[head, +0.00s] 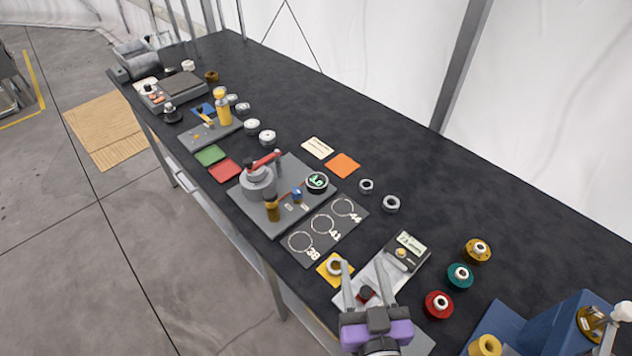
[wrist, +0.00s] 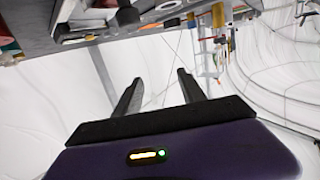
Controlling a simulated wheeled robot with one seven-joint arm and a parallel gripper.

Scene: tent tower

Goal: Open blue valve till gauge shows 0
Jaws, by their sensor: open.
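The small blue valve (head: 297,195) stands on a grey plate (head: 279,228), beside a brass cylinder (head: 272,208). The round dark gauge (head: 317,182) is just right of the valve and shows green digits that are too small to read surely; they do not look like a plain 0. A grey round vessel (head: 257,180) with a red lever (head: 264,161) is on the same plate. My gripper (head: 367,266) is open and empty, nearer the camera than the valve and to its right, well apart from it. In the wrist view my open fingers (wrist: 158,76) have nothing between them.
A board with numbered rings (head: 322,224) lies between the plate and my gripper. A scale-like device (head: 408,252) and a yellow pad (head: 334,269) are close to my fingers. Red (head: 438,304), teal (head: 460,275) and gold spools (head: 477,250) stand to the right.

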